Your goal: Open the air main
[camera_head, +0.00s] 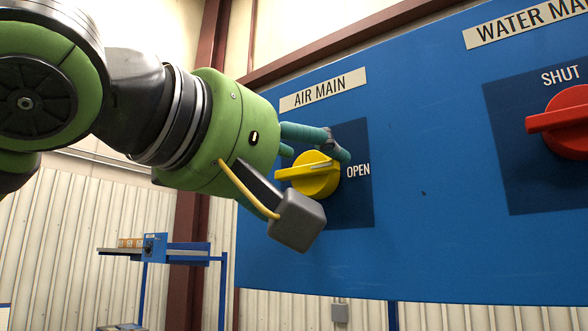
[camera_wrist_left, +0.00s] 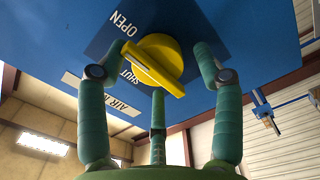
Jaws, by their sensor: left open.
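The air main knob is a round yellow knob (camera_head: 318,182) with a raised bar across its face, on a dark blue square under the AIR MAIN label (camera_head: 323,90). The word OPEN shows right of it; SHUT is hidden in the head view. My left gripper (camera_head: 316,155) is at the knob, its fingers open. In the left wrist view the fingers of the gripper (camera_wrist_left: 163,58) stand spread around the yellow knob (camera_wrist_left: 158,62). The bar runs slantwise, one end close to a fingertip near OPEN; I cannot tell whether they touch. SHUT shows beside the knob there.
The blue panel (camera_head: 430,235) fills the right side. A red knob (camera_head: 565,122) under the WATER MAIN label sits at the right, well clear of my left gripper. A blue-framed shelf (camera_head: 185,255) with small boxes stands behind at the lower left.

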